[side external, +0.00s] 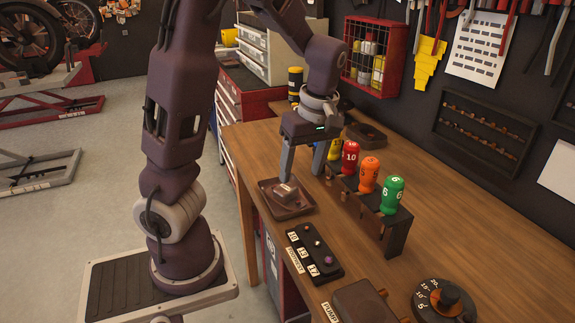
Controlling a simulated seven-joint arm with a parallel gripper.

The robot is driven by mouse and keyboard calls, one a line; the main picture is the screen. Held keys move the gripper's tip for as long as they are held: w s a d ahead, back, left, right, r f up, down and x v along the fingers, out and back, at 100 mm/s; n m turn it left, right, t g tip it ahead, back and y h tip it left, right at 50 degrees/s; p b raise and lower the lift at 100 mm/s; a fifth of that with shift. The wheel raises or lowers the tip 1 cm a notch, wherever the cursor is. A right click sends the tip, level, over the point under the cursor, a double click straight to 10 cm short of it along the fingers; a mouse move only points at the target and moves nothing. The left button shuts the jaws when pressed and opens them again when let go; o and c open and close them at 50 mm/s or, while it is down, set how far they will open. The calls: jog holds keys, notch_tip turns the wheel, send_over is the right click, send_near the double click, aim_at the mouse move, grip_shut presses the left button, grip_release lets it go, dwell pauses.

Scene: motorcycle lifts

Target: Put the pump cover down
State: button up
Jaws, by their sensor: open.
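A dark box (362,303) beside a "PUMP" label stands at the bench's near edge, partly cut off.
A rack (396,238) of red, orange and green numbered handles stands close to the right of my gripper. A black socket holder (314,254) lies nearer, and a black dial (443,301) at lower right. The bench (480,235) right of the rack is clear.

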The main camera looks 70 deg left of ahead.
jog(key=s+d+r+m+t+h, duration=0.1)
jog(key=s+d+r+m+t, duration=0.2)
jog(key=m, duration=0.6)
jog(key=s+d+r+m+t+h, duration=0.1)
jog(key=s+d+r+m+t, duration=0.2)
jog(key=s+d+r+m, duration=0.2)
jog(key=s+d+m, duration=0.3)
jog(key=d+m, duration=0.2)
jog(key=shift+s+t, duration=0.25)
jog(key=shift+t, duration=0.05)
jog(key=shift+d+r, duration=0.1)
jog(key=shift+d, duration=0.05)
